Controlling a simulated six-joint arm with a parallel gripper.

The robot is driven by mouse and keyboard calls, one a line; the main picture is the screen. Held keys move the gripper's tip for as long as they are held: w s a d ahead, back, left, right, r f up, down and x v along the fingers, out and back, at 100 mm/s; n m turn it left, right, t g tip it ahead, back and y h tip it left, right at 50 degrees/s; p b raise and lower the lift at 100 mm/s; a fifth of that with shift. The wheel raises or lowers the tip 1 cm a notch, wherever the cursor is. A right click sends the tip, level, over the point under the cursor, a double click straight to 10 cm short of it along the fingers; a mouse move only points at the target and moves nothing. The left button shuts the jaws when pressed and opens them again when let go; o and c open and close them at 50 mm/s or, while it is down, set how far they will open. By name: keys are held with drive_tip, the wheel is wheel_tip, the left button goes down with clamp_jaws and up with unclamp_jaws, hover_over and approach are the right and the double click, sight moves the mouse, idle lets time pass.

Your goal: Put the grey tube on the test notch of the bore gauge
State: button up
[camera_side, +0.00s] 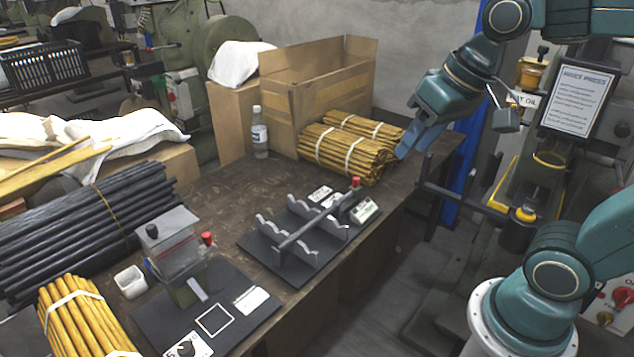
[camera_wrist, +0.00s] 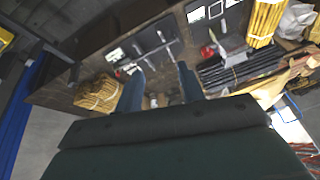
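The grey tube (camera_side: 308,230) lies across the two notched rails of the bore gauge (camera_side: 270,258), at about the middle of each rail. I cannot tell for sure which notch it sits in. The gauge has a dark base, a small display box (camera_side: 364,211), a red knob and white labels at its back right. In the wrist view the gauge plate (camera_wrist: 150,38) is small and far off. My gripper (camera_side: 407,148) hangs beside the yellow rod bundles, well to the right of and above the gauge. In the wrist view its fingers (camera_wrist: 161,90) are apart with nothing held.
Yellow rod bundles (camera_side: 347,150), a bottle (camera_side: 260,133) and an open cardboard box (camera_side: 312,96) stand at the back. Bare table lies behind the gauge.

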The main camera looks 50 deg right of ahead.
drive_tip(key=s+f+n, duration=0.2)
drive_tip(key=s, duration=0.4)
drive_tip(key=shift+s+d+n+t, duration=0.15)
drive_tip(key=shift+n+t, duration=0.15)
drive_tip(key=shift+t, duration=0.1)
